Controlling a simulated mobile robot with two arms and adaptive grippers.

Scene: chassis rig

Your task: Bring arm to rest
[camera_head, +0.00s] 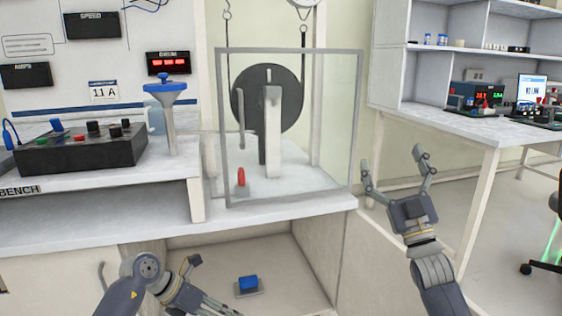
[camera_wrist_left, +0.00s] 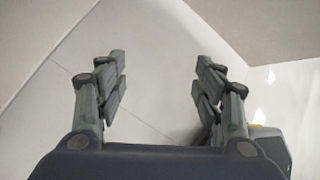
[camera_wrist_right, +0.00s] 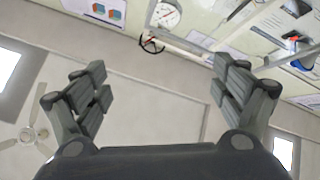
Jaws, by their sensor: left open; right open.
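My right gripper (camera_head: 396,176) is raised to the right of the bench, its fingers spread and pointing up. In the right wrist view it (camera_wrist_right: 160,95) is open with nothing between its fingers. My left arm is low in front of the bench in the head view, and its fingers are hard to make out there. In the left wrist view my left gripper (camera_wrist_left: 158,85) is open and empty, over a plain pale surface.
A clear framed guard (camera_head: 352,130) encloses a dark wheel (camera_head: 285,98) on the bench. A control box (camera_head: 80,150) and blue funnel (camera_head: 165,87) stand to the left. A blue button (camera_head: 248,282) sits in the lower recess. A side table (camera_head: 470,130) stands right.

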